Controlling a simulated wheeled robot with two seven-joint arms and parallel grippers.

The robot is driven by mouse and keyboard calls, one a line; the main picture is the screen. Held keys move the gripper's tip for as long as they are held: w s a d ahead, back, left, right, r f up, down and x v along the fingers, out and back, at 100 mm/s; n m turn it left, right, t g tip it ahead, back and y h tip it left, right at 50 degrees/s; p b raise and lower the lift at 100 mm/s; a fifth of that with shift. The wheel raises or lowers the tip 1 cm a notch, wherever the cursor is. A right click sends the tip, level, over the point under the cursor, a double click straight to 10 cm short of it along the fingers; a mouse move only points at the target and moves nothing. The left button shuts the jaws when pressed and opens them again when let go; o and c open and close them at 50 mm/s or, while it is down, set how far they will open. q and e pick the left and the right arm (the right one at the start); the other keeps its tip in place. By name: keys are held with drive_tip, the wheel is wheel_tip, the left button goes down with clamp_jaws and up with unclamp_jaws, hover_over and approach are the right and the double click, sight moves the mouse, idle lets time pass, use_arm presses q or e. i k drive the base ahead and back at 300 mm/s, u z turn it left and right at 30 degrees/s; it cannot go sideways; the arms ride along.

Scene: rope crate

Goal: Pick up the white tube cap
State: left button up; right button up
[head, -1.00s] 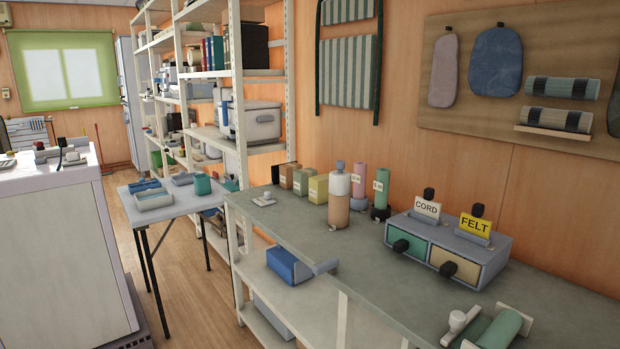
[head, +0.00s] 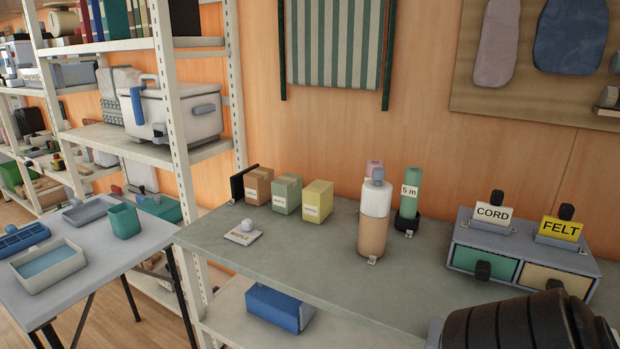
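A small white knob (head: 247,225) on a labelled plate also sits on the bench, further left; I cannot tell from the picture which of the two is the white tube cap. Neither of my grippers is in view. A dark ribbed part, apparently of my arm, shows at the lower right, apart from the tan tube.
A green tube (head: 411,192) and a partly hidden pink tube (head: 373,166) stand behind the tan one. Several small boxes (head: 317,201) line the wall. A drawer unit (head: 521,250) stands right. The bench (head: 300,268) front is clear.

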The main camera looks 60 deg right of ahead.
sight(376, 192)
drive_tip(key=i, duration=1.65)
drive_tip(key=z, duration=4.25)
